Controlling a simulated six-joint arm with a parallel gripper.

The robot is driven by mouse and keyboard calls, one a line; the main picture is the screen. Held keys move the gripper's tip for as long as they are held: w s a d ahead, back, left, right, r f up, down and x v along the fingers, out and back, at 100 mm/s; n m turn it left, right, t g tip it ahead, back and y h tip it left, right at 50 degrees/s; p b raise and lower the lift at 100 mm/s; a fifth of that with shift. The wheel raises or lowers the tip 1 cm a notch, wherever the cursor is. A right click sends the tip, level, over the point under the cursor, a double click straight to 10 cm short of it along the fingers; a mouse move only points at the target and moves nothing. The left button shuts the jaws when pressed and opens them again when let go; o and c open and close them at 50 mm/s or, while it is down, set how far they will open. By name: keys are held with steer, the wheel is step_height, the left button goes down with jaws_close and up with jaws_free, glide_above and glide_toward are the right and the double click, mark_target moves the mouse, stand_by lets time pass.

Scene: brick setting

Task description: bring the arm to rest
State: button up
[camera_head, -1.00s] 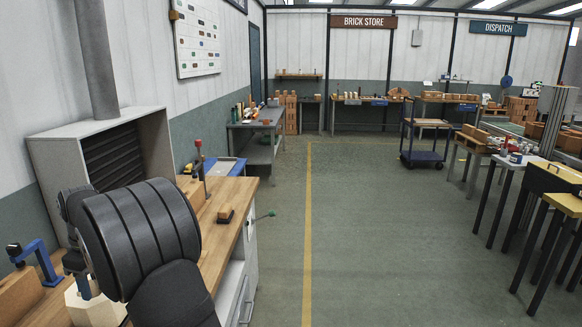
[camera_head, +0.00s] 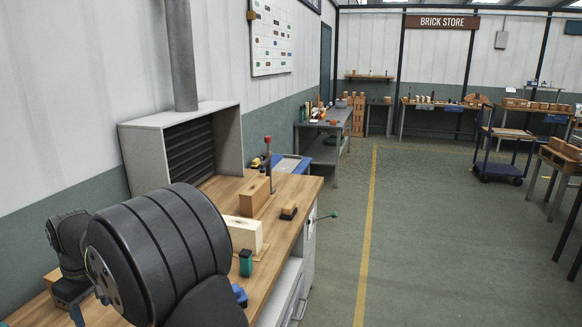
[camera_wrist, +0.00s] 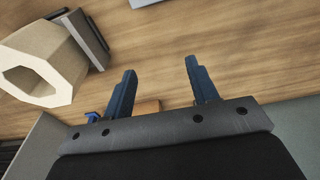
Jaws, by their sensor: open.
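My gripper (camera_wrist: 163,82) is open in the wrist view, its two blue fingers spread wide above the wooden bench top (camera_wrist: 220,40). Nothing is held between them.
On the bench stand a pale block (camera_head: 243,234), a green-and-black item (camera_head: 246,262), a brown block (camera_head: 254,196) and a small brush-like block (camera_head: 289,210). A grey louvred hood (camera_head: 185,150) stands behind.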

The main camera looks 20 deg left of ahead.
steer(key=shift+s+a+f, duration=0.75)
steer(key=shift+a+f, duration=0.05)
steer(key=shift+o, duration=0.4)
steer(key=o, duration=0.7)
steer(key=shift+o, duration=1.2)
steer(key=shift+w, duration=0.2)
steer(key=w+d+r+m+t+y, duration=0.1)
steer(key=w+d+r+m, duration=0.4)
steer(key=w+d, duration=0.6)
steer(key=w+d+r+m+t+y, duration=0.1)
steer(key=w+d+r+m, duration=0.2)
steer(key=w+d+m, duration=0.75)
steer(key=w+d+r+m+y, duration=0.1)
steer(key=w+d+r+m, duration=0.45)
steer(key=w, duration=0.95)
step_height(320, 180, down, 11)
steer(key=w+a+n, duration=0.1)
steer(key=n, duration=0.1)
steer(key=shift+w+a+r+n, duration=0.2)
steer(key=shift+w+a+n, duration=0.1)
steer(key=shift+w+a, duration=0.1)
